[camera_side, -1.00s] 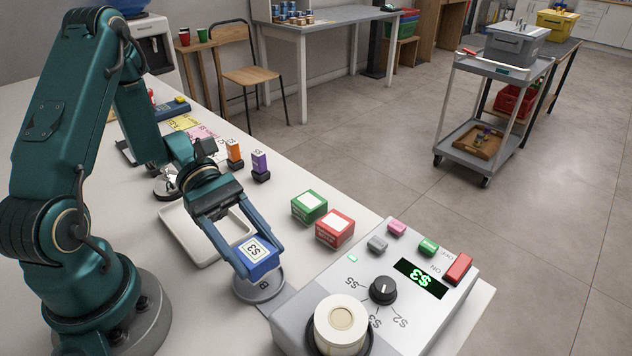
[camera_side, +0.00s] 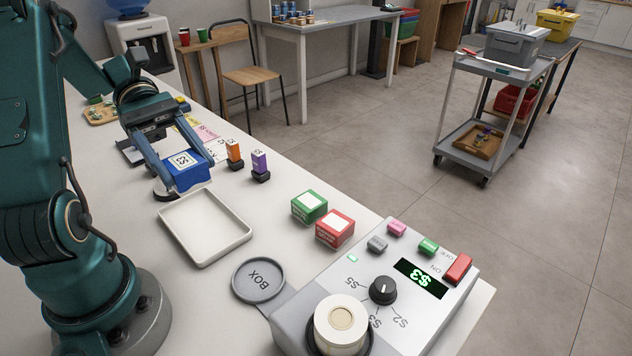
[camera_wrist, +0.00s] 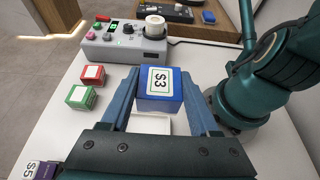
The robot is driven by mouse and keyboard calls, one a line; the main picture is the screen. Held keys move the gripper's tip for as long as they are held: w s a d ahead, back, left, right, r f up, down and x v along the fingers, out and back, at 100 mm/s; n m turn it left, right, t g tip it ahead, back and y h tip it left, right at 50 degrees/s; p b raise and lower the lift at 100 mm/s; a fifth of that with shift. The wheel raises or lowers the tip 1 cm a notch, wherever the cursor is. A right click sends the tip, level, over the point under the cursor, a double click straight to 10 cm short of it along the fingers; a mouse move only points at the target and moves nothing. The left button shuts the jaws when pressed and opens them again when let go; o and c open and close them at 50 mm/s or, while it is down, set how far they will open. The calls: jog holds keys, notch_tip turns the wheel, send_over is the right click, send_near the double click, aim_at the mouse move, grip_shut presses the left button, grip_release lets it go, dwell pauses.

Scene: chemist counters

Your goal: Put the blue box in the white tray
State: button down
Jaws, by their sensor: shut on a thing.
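The blue box (camera_side: 184,171), with a pale $3 label on top, is held between the fingers of my gripper (camera_side: 178,172). In the wrist view the blue box (camera_wrist: 160,88) sits between both fingertips. The white tray (camera_side: 240,238) is empty and lies on the counter, in front of and to the right of the box in the side view. The box is beyond the tray's far edge in that view, not over its middle. In the wrist view the tray (camera_wrist: 150,124) is partly hidden behind the box and gripper.
A round grey BOX pad (camera_side: 258,279) is empty beside the grey dial machine (camera_side: 400,285). Green (camera_side: 309,206) and red (camera_side: 335,228) boxes stand right of the tray. Orange (camera_side: 234,152) and purple (camera_side: 260,164) small boxes on dark stands are near the counter's far edge.

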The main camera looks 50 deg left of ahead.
notch_tip(320, 180, up, 2)
jog(key=shift+r, duration=0.1)
jog(key=s+f+m+g+y, duration=0.5)
jog(key=s+m+g+y, duration=0.4)
jog(key=m+g+y, duration=0.7)
jog(key=w+a+r+m+t+y, duration=0.2)
jog(key=w+m+t+y, duration=0.35)
jog(key=m+t, duration=0.35)
jog(key=w+a+r+m+t+y, duration=0.25)
jog(key=w+m+t+y, duration=0.35)
jog(key=m, duration=0.5)
jog(key=t, duration=0.1)
send_over(205, 226)
notch_tip(205, 226, down, 6)
jog(key=shift+h, duration=0.35)
jog(key=shift+f, duration=4.8)
